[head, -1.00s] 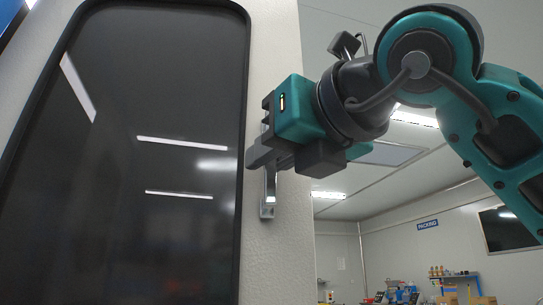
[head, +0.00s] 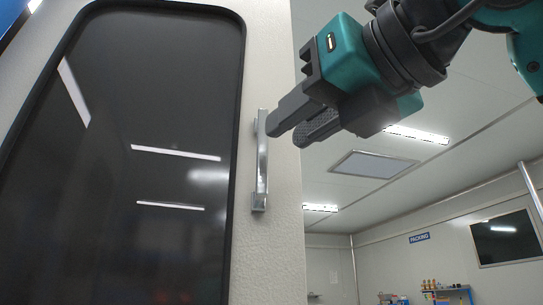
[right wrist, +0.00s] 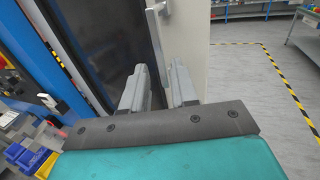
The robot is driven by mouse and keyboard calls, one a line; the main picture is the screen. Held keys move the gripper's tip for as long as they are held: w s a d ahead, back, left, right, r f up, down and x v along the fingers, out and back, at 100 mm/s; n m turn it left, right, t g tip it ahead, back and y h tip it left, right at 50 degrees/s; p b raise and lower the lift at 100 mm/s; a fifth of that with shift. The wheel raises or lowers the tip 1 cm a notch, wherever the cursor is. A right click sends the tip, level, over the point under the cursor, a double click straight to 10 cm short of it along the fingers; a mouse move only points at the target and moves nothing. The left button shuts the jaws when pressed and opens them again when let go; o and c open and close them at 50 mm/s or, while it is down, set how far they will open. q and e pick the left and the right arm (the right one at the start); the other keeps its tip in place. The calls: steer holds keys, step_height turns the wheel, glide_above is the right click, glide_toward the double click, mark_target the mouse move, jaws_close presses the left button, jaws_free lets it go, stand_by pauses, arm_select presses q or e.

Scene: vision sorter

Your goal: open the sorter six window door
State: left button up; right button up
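The window door is a pale panel (head: 275,255) with a large dark window (head: 140,160), and in the head view it fills the left half. A silver vertical bar handle (head: 261,175) is on its right part. My right gripper (head: 290,128) is near the handle's upper end, to its right, with its two fingers apart and nothing between them. In the right wrist view the open fingers (right wrist: 160,85) point toward the door, and the handle (right wrist: 157,25) shows beyond their tips. My left gripper is in neither view.
The room opens to the right of the door edge, with a packing sign (head: 419,238) and a wall screen (head: 508,238) far back. In the right wrist view, blue bins (right wrist: 30,155) are at lower left and yellow-black floor tape (right wrist: 280,75) marks clear floor.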

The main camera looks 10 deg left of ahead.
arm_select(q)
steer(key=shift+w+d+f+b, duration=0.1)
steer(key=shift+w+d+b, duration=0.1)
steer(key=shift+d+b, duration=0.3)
arm_select(e)
steer(key=v, duration=0.6)
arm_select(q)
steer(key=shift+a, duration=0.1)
